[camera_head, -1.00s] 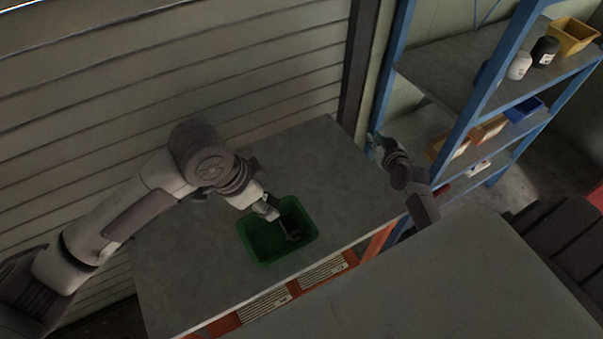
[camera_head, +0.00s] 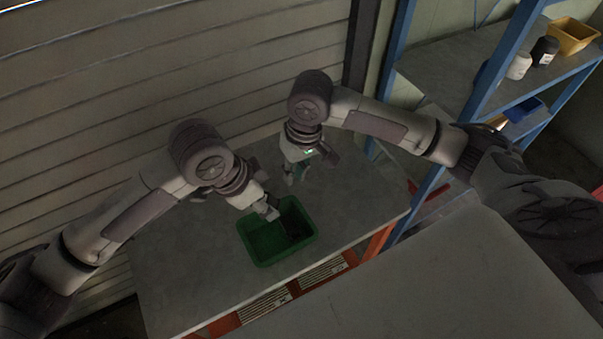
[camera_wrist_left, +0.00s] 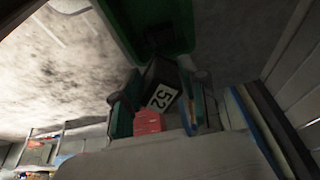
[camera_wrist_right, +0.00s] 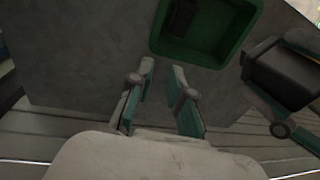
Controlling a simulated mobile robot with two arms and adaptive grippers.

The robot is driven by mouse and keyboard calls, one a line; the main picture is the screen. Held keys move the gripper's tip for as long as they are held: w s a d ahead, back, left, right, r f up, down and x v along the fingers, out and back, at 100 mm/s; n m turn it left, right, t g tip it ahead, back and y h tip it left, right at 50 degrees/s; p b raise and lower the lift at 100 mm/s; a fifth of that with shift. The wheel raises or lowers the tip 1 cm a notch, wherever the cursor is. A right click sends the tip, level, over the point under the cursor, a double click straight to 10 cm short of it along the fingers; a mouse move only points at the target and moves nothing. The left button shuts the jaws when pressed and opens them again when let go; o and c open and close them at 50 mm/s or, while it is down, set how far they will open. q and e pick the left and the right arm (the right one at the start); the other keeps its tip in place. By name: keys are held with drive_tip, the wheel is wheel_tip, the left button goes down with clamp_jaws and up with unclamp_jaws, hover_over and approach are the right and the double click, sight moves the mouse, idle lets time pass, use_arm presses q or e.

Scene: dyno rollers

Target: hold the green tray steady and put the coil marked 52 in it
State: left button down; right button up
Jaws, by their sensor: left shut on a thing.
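The green tray (camera_head: 258,250) sits on the grey table; it also shows in the left wrist view (camera_wrist_left: 120,28) and the right wrist view (camera_wrist_right: 212,60). My left gripper (camera_head: 271,211) is at the tray's upper left rim. It is shut on the dark coil marked 52 (camera_wrist_left: 172,76), whose white label and red end (camera_wrist_left: 148,122) show between the fingers. A dark patch inside the tray could be part of the coil or shadow; I cannot tell. My right gripper (camera_head: 296,175) is above the table beyond the tray, apart from it. Its fingers (camera_wrist_right: 163,68) are open and empty.
The grey table (camera_head: 180,270) has bare room left and right of the tray. A slatted wall (camera_head: 100,90) stands close behind. A blue-framed shelf (camera_head: 480,95) with bottles and bins is at the right.

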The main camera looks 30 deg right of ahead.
sight(298, 204)
drive_tip(key=shift+h, duration=0.5)
drive_tip(key=f, duration=0.4)
drive_tip(key=s+f, duration=0.1)
drive_tip(key=f, duration=0.7)
drive_tip(key=shift+s, duration=0.2)
clamp_jaws()
